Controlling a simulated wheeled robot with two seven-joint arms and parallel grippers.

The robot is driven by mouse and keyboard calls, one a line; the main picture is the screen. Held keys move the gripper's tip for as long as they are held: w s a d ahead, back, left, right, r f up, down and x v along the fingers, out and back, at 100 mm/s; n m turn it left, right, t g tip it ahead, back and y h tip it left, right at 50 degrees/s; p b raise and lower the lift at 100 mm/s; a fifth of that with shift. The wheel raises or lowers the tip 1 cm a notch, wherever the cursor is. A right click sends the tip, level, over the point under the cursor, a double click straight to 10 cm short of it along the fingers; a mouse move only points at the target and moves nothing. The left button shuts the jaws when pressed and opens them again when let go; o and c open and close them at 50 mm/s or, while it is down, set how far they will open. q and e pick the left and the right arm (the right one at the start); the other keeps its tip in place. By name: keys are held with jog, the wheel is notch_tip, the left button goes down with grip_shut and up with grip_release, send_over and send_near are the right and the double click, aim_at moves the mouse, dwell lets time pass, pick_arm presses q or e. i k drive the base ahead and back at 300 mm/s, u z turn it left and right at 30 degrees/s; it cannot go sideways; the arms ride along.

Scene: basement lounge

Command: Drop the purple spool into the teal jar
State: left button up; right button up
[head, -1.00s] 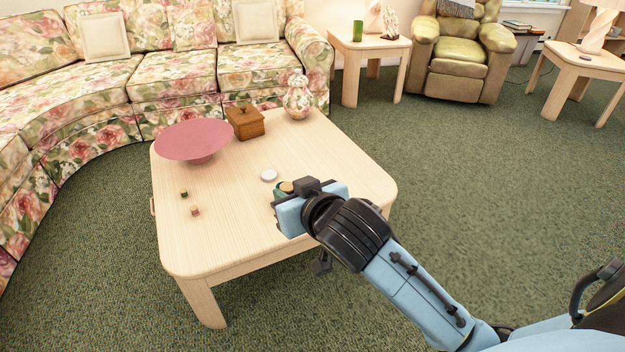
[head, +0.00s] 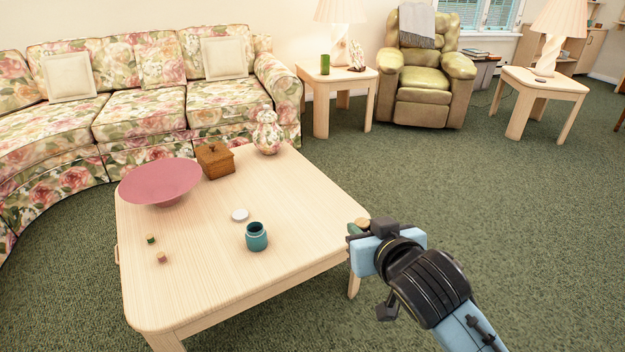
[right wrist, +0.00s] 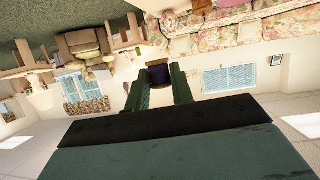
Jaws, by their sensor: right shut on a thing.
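The teal jar (head: 257,238) stands upright and open-topped on the wooden coffee table (head: 205,265), near its front right part. My right gripper (head: 356,229) is at the table's right edge, to the right of the jar and apart from it. It is shut on the purple spool, whose tan end (head: 362,222) shows in the head view. In the right wrist view the spool's dark purple middle (right wrist: 158,75) sits between the two green fingers (right wrist: 161,84). My left gripper is not in view.
A white disc (head: 240,215) lies just behind the jar. Open carpet lies to the right.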

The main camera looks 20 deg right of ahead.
aim_at(259, 246)
jog(key=z, duration=0.3)
jog(key=i, duration=1.4)
jog(key=u, duration=0.45)
